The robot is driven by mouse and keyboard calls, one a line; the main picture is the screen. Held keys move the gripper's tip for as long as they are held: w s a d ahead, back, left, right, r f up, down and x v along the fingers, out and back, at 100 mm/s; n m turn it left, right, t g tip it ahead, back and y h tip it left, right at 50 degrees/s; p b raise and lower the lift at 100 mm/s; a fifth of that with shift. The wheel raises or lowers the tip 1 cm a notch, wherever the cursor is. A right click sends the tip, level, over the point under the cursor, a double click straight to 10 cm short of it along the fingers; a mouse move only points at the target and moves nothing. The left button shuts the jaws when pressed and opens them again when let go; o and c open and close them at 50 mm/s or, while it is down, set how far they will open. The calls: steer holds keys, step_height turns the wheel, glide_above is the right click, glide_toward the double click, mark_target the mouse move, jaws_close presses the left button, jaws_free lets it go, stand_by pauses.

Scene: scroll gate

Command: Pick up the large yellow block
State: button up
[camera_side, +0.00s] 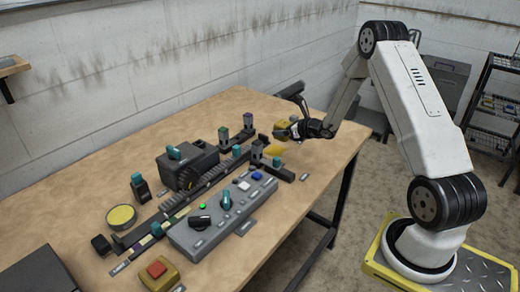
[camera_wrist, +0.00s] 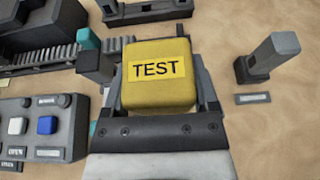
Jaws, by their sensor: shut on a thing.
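The large yellow block (camera_wrist: 157,75) carries a label reading TEST and fills the middle of the wrist view. My gripper (camera_wrist: 157,100) is shut on it, with a dark finger at each side of the block. In the side view the yellow block (camera_side: 283,129) shows small at my gripper (camera_side: 292,130), partly covered by it. It appears to be held above the table, with a yellow patch (camera_side: 274,147) on the tabletop below.
A grey control panel (camera_side: 222,216) with knobs and buttons stands front centre. A black machine (camera_side: 187,166) and a toothed rail run behind it. Dark posts (camera_side: 257,150) stand close to my gripper. A red button on a yellow box (camera_side: 158,272) sits at the front.

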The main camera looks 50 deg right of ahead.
steer(key=s+a+r, duration=0.4)
steer(key=s, duration=0.4)
steer(key=shift+s+r, duration=0.25)
steer(key=shift+r, duration=0.05)
stand_by(0.4)
steer(key=s+a, duration=0.1)
steer(key=s, duration=1)
steer(key=w+d+f, duration=0.2)
steer(key=w, duration=0.1)
steer(key=w+d+f, duration=0.2)
steer(key=w+f, duration=0.1)
steer(key=w, duration=0.1)
steer(key=w+d+f, duration=0.2)
steer(key=w+f, duration=0.1)
steer(key=w, duration=0.1)
steer(key=shift+w+d+f, duration=0.15)
steer(key=shift+f, duration=0.05)
steer(key=shift+w+d+f, duration=0.2)
steer(key=shift+w+f, duration=0.1)
steer(key=shift+f, duration=0.05)
